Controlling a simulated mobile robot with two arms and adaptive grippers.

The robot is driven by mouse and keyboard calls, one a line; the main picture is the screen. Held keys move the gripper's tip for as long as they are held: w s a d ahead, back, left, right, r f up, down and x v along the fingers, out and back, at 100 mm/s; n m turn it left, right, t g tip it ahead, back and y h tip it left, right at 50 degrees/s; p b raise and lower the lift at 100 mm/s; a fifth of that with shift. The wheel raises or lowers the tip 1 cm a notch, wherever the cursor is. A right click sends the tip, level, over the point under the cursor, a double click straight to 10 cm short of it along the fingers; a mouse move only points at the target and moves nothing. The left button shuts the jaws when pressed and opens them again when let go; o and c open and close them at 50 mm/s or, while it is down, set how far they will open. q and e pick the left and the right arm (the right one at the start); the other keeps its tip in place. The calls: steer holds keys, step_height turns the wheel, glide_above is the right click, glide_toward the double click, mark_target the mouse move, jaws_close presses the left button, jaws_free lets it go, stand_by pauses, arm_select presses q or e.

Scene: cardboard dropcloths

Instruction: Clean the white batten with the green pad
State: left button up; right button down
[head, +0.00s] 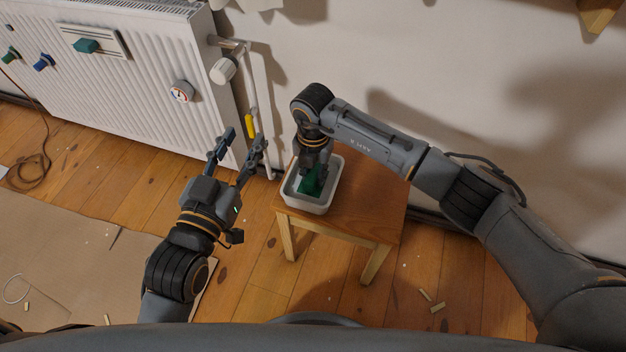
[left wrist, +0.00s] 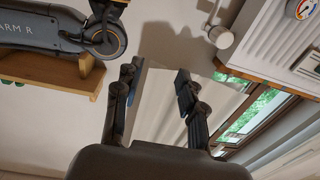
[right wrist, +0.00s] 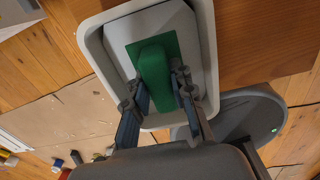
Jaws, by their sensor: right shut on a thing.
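The green pad (head: 312,182) is in a pale tub (head: 289,191) on a small wooden stool. In the right wrist view the pad (right wrist: 157,75) shows a flat green base with a raised green grip, lying over the tub's grey-white floor. My right gripper (head: 316,166) points down into the tub; its fingers (right wrist: 158,88) are closed on both sides of the raised grip. My left gripper (head: 238,140) is open and empty, left of the stool; its spread fingers (left wrist: 158,78) also show in the left wrist view. I cannot pick out the white batten with certainty.
The wooden stool (head: 375,205) has free top right of the tub. Cardboard (head: 75,260) covers the floor at left.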

steer(key=shift+r, duration=0.1)
stand_by(0.4)
steer(key=shift+r, duration=0.1)
steer(key=shift+r+p, duration=0.8)
steer(key=shift+p, duration=0.05)
arm_select(q)
steer(key=s+a+f+g+y+p, duration=0.1)
steer(key=s+a+f+g, duration=0.15)
steer(key=f+g, duration=0.2)
steer(key=s+a+f+g+y, duration=0.1)
steer(key=s+f+g, duration=0.2)
steer(key=f, duration=0.3)
arm_select(e)
steer(key=shift+r, duration=0.7)
steer(key=shift+r+p, duration=0.7)
steer(key=shift+r, duration=0.05)
steer(key=shift+r+p, duration=0.7)
steer(key=shift+r, duration=0.15)
arm_select(q)
steer(key=s+a+f+g+y, duration=0.1)
steer(key=s+f+g, duration=0.1)
steer(key=s, duration=0.3)
steer(key=s+a+f+g, duration=0.2)
steer(key=s+f+g, duration=0.1)
steer(key=s, duration=0.3)
steer(key=shift+s+a+f+n+g+y, duration=0.15)
steer(key=shift+f+n+g+y, duration=0.2)
steer(key=shift+g, duration=0.5)
